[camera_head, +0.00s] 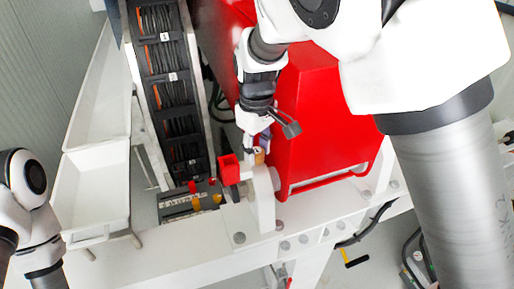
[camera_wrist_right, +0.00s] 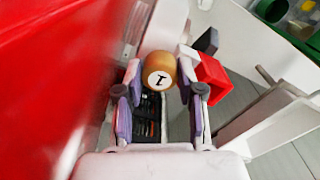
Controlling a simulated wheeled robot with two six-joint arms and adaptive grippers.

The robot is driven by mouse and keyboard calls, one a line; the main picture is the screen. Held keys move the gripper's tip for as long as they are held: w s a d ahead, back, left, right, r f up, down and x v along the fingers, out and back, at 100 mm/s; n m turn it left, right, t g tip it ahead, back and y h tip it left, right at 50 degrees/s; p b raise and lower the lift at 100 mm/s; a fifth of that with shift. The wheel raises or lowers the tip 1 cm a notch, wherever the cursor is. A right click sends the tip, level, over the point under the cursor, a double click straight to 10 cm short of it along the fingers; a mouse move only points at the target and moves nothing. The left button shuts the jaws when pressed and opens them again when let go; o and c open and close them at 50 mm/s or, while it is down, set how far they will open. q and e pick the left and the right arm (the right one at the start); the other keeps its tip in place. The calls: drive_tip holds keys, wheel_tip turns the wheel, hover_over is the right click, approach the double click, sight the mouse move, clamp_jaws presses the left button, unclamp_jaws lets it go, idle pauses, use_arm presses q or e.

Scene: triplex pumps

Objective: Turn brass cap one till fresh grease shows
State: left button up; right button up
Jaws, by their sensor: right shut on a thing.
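The brass cap (camera_wrist_right: 159,70) is round and golden, with a black 1 on a white disc on its face. My right gripper (camera_wrist_right: 161,62) has one finger on each side of it and is shut on it. In the head view my right gripper (camera_head: 258,146) reaches down to the cap (camera_head: 259,156), which shows only as a small brass patch at the fingertips, by a white post on the frame. I see no grease around the cap. Of my left arm only links show at the left edge; its gripper is out of view.
A red block (camera_head: 229,169) sits just left of the cap, close to my right gripper. The large red pump housing (camera_head: 322,112) stands to the right. A rack of black cables (camera_head: 172,92) and white trays (camera_head: 92,192) lie to the left.

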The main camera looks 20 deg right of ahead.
drive_tip(key=shift+f+m, duration=0.15)
drive_tip(key=shift+m, duration=0.15)
